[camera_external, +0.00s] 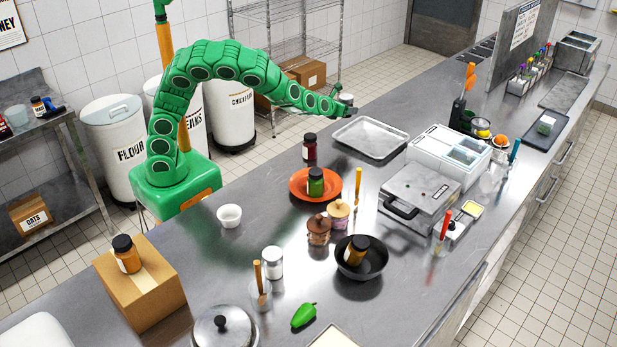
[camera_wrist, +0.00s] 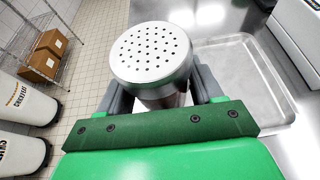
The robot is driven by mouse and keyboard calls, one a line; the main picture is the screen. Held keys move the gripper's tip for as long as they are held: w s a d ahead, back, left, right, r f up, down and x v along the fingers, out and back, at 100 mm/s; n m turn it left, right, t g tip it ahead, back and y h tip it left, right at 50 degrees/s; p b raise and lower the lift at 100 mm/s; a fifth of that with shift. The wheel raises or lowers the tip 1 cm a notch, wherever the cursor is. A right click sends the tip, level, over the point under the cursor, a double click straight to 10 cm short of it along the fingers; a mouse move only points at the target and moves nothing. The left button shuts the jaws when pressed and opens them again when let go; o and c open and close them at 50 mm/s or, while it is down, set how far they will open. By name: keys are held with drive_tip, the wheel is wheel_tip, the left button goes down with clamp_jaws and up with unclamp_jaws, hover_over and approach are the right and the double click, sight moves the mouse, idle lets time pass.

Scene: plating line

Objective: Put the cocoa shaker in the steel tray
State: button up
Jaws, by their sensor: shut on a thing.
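The cocoa shaker (camera_wrist: 152,52) has a round silver lid with many small holes. My gripper (camera_wrist: 160,92) is shut on it, with one grey finger on each side of its body. In the external view my gripper (camera_external: 339,107) is at the end of the green arm, near the far left edge of the steel tray (camera_external: 372,139), and the shaker (camera_external: 346,99) shows small in it. The steel tray is shallow and looks empty. In the wrist view the tray (camera_wrist: 238,62) lies to the right of the shaker. The shaker's lower body is mostly hidden.
An orange plate (camera_external: 298,188) bears a green jar, with a dark red bottle (camera_external: 310,150) behind it. A white container unit (camera_external: 450,155) and a grey press (camera_external: 420,195) stand right of the tray. Storage bins and a wire shelf are beyond the counter.

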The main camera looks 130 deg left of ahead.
hover_over(361, 135)
drive_tip(key=f, duration=0.6)
drive_tip(key=shift+d+f, duration=0.15)
drive_tip(key=shift+d, duration=0.2)
drive_tip(key=shift+w+a+f, duration=0.1)
drive_tip(key=shift+a+f, duration=0.15)
drive_tip(key=shift+f, duration=1.6)
drive_tip(key=shift+f, duration=0.1)
drive_tip(key=o, duration=1.2)
drive_tip(key=shift+c, duration=0.2)
